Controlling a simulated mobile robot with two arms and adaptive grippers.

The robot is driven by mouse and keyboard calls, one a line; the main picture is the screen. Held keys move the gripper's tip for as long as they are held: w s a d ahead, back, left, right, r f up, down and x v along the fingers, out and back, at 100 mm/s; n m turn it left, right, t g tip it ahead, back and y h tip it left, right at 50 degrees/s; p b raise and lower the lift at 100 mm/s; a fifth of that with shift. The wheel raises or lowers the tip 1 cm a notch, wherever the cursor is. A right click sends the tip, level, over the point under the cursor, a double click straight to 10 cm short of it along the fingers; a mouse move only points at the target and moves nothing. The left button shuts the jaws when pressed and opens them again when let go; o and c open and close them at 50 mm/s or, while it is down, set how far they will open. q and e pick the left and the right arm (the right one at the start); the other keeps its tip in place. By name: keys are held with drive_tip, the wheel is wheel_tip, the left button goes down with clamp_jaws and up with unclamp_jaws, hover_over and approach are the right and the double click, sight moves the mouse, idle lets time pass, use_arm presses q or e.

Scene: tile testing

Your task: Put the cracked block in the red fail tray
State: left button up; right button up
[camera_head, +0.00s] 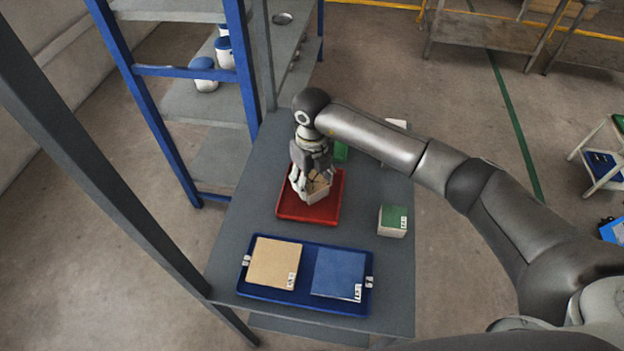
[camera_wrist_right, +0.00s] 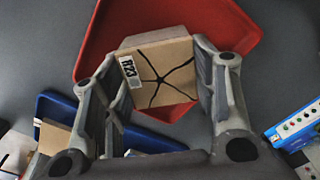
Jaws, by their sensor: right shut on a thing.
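Whether the block touches the tray floor I cannot tell. My left gripper is not in view.
A blue tray (camera_head: 302,303) at the table's front holds a tan tile (camera_head: 273,263) and a blue tile (camera_head: 339,274). A green-topped block (camera_head: 393,221) stands right of the red tray. A green item (camera_head: 341,151) is behind it. Blue-framed shelves (camera_head: 190,100) stand at the left.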

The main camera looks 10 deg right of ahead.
sight(312, 181)
drive_tip(key=shift+f, duration=0.35)
drive_tip(key=shift+f, duration=0.1)
drive_tip(key=shift+f, duration=0.15)
drive_tip(key=o, duration=1)
drive_tip(key=shift+c, duration=0.2)
drive_tip(key=shift+r, duration=0.25)
wheel_tip(312, 181, up, 12)
drive_tip(key=b, duration=0.1)
